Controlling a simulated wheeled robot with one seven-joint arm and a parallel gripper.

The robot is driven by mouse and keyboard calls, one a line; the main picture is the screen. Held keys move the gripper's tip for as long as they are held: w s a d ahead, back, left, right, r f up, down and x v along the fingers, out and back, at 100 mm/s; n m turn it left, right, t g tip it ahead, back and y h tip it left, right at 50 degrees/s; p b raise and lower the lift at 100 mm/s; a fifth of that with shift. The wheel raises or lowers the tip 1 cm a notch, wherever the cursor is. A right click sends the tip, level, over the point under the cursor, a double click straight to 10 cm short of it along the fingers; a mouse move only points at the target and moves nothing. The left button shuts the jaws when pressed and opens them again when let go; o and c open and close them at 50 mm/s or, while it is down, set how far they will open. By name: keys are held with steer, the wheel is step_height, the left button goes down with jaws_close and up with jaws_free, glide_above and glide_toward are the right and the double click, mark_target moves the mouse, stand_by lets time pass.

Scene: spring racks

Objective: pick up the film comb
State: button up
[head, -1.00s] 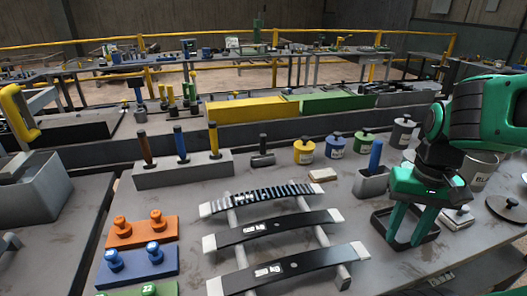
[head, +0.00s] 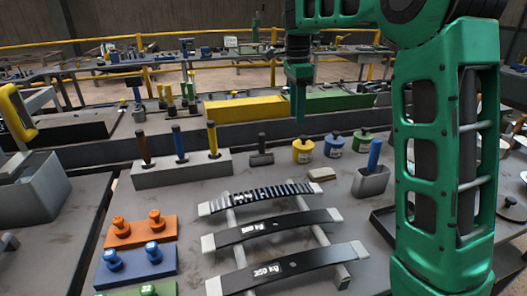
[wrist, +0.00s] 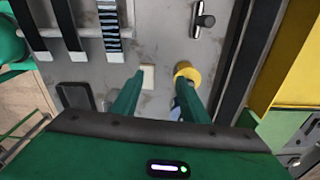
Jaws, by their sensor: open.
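I cannot tell with certainty which thing is the film comb. A curved strip with black and pale stripes (head: 262,196) lies across the far end of the rails, beyond two plain dark curved strips. It also shows at the upper left of the wrist view (wrist: 110,22). A small beige block (head: 321,174) lies flat on the bench to the right of the striped strip, and between my fingers' lines of sight in the wrist view (wrist: 148,76). My gripper (head: 301,119) is raised above the bench; in the wrist view its two fingers (wrist: 160,92) are apart, with nothing between them.
A yellow can (head: 303,152), a blue can (head: 334,147) and a green can (head: 362,142) stand beyond the block. A dark hammer (head: 261,155) stands left of them. A grey holder (head: 371,184) with a blue handle is to the right.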

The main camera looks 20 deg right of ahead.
mark_target(261, 134)
steer(key=w+a+m, duration=0.1)
steer(key=w+a, duration=0.2)
steer(key=w+a+f+m, duration=0.1)
steer(key=w+a, duration=0.1)
steer(key=w, duration=0.1)
steer(key=w+a+m, duration=0.1)
steer(key=w+a, duration=0.2)
steer(key=shift+a+f+m+y, duration=0.3)
steer(key=shift+f+m+y, duration=0.05)
steer(key=shift+m+y, duration=0.05)
step_height(261, 134, down, 5)
steer(key=shift+f, duration=0.2)
steer(key=shift+w+f, duration=0.15)
steer(key=shift+f, duration=1.2)
steer(key=shift+w+f, duration=0.15)
steer(key=shift+f, duration=1.15)
steer(key=shift+c, duration=0.6)
jaws_close()
